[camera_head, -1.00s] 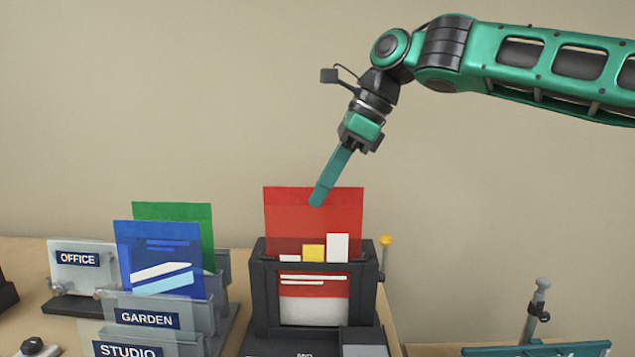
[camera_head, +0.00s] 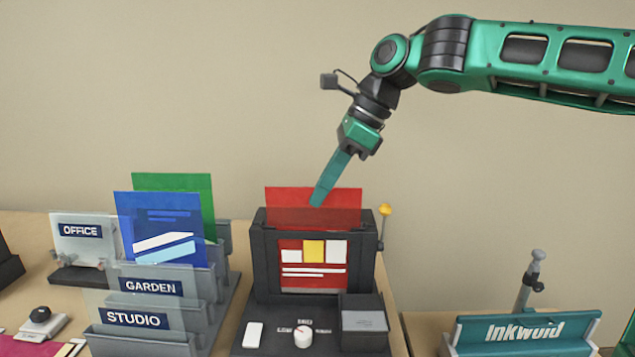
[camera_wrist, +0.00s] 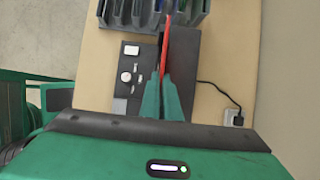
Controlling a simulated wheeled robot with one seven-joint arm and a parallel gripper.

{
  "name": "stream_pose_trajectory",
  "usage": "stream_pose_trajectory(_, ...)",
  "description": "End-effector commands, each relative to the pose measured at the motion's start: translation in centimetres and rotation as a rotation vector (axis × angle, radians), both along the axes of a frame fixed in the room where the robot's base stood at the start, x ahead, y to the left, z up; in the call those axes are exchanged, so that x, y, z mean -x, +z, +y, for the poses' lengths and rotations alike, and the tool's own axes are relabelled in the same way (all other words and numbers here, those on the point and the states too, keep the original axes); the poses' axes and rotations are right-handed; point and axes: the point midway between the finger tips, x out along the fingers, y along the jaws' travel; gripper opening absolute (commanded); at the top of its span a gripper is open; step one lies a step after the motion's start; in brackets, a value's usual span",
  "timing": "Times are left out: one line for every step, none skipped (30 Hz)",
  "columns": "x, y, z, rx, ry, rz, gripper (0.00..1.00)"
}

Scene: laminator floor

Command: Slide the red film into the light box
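The red film (camera_head: 313,197) stands upright in the black light box (camera_head: 263,270). Its top strip sticks up above the box, and its lower part with white and yellow blocks shows through the box's front window. My gripper (camera_head: 318,200) points down at the film's top edge, and its fingers overlap the film there. In the wrist view my gripper's fingers (camera_wrist: 167,88) are close together on either side of the thin red film (camera_wrist: 165,45), seen edge-on, so they look shut on it.
To the left, a grey rack holds a blue film (camera_head: 160,222) and a green film (camera_head: 190,187), with GARDEN and STUDIO labels. An OFFICE holder (camera_head: 80,235) stands further left. A teal Inkwoid stand (camera_head: 525,330) is at the lower right. A yellow-knobbed lever (camera_head: 384,209) is at the box's right side.

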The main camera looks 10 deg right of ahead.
Motion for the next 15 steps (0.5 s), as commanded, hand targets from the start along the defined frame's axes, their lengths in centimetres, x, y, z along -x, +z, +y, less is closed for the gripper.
stream_pose_trajectory(0.01,-0.33,0.01,0.0,0.0,0.0,0.0)
stream_pose_trajectory(0.01,-0.48,0.01,0.0,0.0,0.0,0.0)
stream_pose_trajectory(0.0,-0.68,0.01,0.0,0.0,0.0,0.0)
stream_pose_trajectory(0.01,-0.82,0.02,0.0,0.0,0.0,0.0)
stream_pose_trajectory(0.02,-0.94,0.0,0.0,0.0,0.0,0.0)
stream_pose_trajectory(0.03,-1.08,0.0,0.0,0.0,0.0,0.0)
stream_pose_trajectory(0.03,-1.16,0.01,0.0,0.001,0.0,0.0)
stream_pose_trajectory(0.03,-1.21,0.0,0.0,0.001,0.0,0.0)
stream_pose_trajectory(0.03,-1.25,0.01,0.0,0.001,0.0,0.0)
stream_pose_trajectory(0.02,-1.26,0.01,0.0,0.001,0.0,0.0)
stream_pose_trajectory(0.02,-1.26,0.01,0.0,0.001,0.0,0.0)
stream_pose_trajectory(0.02,-1.25,0.0,0.0,0.001,0.0,0.0)
stream_pose_trajectory(0.02,-1.25,0.01,0.0,0.001,0.0,0.0)
stream_pose_trajectory(0.01,-1.24,0.0,0.0,0.001,0.0,0.0)
stream_pose_trajectory(0.01,-1.24,0.0,0.0,0.001,0.0,0.0)
